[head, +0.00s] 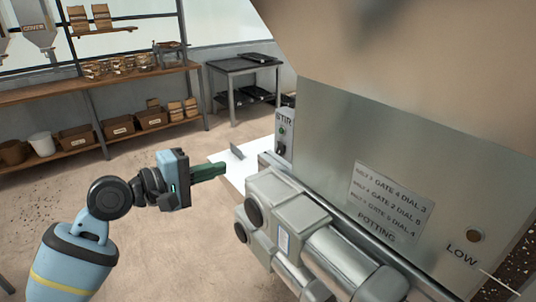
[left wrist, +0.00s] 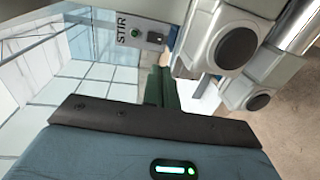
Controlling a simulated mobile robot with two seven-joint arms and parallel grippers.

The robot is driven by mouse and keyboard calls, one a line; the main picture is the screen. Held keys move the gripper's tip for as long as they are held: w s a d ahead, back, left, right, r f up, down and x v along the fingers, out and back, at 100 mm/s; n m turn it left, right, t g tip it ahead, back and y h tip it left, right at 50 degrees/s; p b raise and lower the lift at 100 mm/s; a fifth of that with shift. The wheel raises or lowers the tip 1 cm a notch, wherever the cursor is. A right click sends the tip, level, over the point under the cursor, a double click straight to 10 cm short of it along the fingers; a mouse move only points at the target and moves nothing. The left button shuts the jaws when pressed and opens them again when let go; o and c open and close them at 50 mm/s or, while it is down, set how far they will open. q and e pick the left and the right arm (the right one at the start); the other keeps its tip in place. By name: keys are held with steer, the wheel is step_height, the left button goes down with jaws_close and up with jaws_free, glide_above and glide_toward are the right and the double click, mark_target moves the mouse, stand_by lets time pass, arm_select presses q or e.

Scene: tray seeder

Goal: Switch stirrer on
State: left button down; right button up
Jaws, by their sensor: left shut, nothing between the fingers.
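The stirrer control is a small grey box labelled STIR (head: 284,134) on the left end of the large metal machine. It carries a green button or lamp and a dark switch below it. In the left wrist view the STIR box (left wrist: 147,33) shows at the top, with the green round part and a dark switch beside it. My left gripper (head: 222,170) is shut and empty, its green fingers pointing right, to the left of and lower than the box in the head view, apart from it. In the left wrist view the fingers (left wrist: 160,84) point up toward the box. My right gripper is not in view.
The grey motor housings (head: 290,212) jut out from the machine near my left gripper. A sign panel (head: 390,203) is on the machine's front. Shelves with boxes (head: 122,126) and a dark side table (head: 245,66) stand behind. The floor at left is clear.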

arm_select(q)
glide_toward(279, 155)
steer(key=x, duration=0.7)
steer(key=shift+w+a+r, duration=0.1)
steer(key=shift+r, duration=0.1)
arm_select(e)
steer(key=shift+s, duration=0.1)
arm_select(q)
steer(key=shift+w+d+f+b, duration=0.1)
steer(key=shift+d+f+b, duration=0.1)
steer(key=shift+f+b, duration=0.35)
steer(key=shift+a+r, duration=0.1)
steer(key=shift+r, duration=0.25)
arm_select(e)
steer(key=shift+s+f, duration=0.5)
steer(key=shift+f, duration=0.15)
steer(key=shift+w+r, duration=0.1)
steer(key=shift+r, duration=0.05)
